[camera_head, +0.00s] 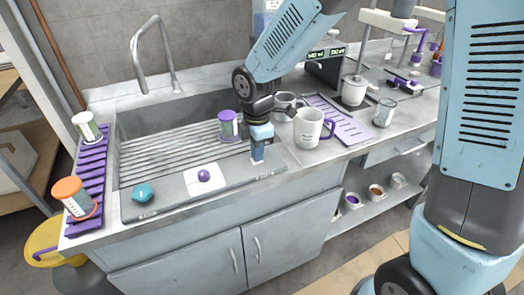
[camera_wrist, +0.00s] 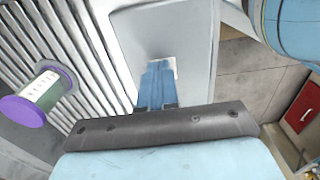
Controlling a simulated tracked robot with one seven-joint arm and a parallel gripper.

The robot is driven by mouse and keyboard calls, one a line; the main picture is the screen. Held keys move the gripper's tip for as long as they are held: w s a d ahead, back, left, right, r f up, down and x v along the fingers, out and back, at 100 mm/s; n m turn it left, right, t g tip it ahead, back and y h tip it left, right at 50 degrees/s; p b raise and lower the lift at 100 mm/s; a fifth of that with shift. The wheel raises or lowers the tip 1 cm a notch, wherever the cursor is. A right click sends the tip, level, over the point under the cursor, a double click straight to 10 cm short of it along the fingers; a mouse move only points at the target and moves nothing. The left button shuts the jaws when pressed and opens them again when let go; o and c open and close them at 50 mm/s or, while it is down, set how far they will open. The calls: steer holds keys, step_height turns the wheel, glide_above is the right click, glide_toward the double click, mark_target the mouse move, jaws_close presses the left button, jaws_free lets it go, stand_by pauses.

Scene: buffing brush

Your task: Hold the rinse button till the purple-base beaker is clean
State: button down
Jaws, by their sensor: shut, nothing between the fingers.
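The purple-base beaker (camera_head: 228,127) stands on the ribbed sink rack with its purple end up, beside my gripper. It also shows in the wrist view (camera_wrist: 42,95), with a greenish tint and small marks on its side. My gripper (camera_head: 257,158) points down, shut and empty, at the right end of the sink's front ledge. In the wrist view its fingertips (camera_wrist: 160,66) are over a pale square on a grey plate; I cannot tell whether they touch it. A round purple button (camera_head: 204,175) on a white plate is left of my gripper, uncovered. Whether it is the rinse button is unclear.
A teal knob (camera_head: 143,193) is on the ledge at left. An orange-topped beaker (camera_head: 74,198) and a white-topped one (camera_head: 87,127) stand on a purple rack. A white mug (camera_head: 309,127) stands close right of my gripper. The faucet (camera_head: 153,50) rises behind.

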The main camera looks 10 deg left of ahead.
steer(key=shift+s+d+f, duration=0.2)
steer(key=shift+s+f, duration=0.05)
steer(key=shift+f, duration=0.15)
stand_by(0.3)
steer(key=shift+r, duration=0.25)
step_height(320, 180, up, 14)
steer(key=shift+w+a, duration=0.2)
steer(key=shift+w, duration=0.05)
steer(key=shift+d+r, duration=0.1)
steer(key=shift+r, duration=0.05)
steer(key=s+d+r+m+t, duration=0.1)
steer(key=d+r+m, duration=0.4)
steer(key=d, duration=0.4)
steer(key=s+d+r+m+t, duration=0.1)
steer(key=d+r+m+t, duration=0.1)
steer(key=d+m, duration=0.6)
steer(key=s+d+r+m+t, duration=0.1)
steer(key=s+d+m, duration=0.3)
steer(key=d, duration=0.3)
steer(key=s+d+m+t, duration=0.1)
steer(key=s+d+m, duration=0.4)
steer(key=d+m, duration=0.2)
steer(key=shift+d+r+m, duration=0.3)
steer(key=shift+d+r, duration=0.05)
steer(key=shift+d, duration=0.05)
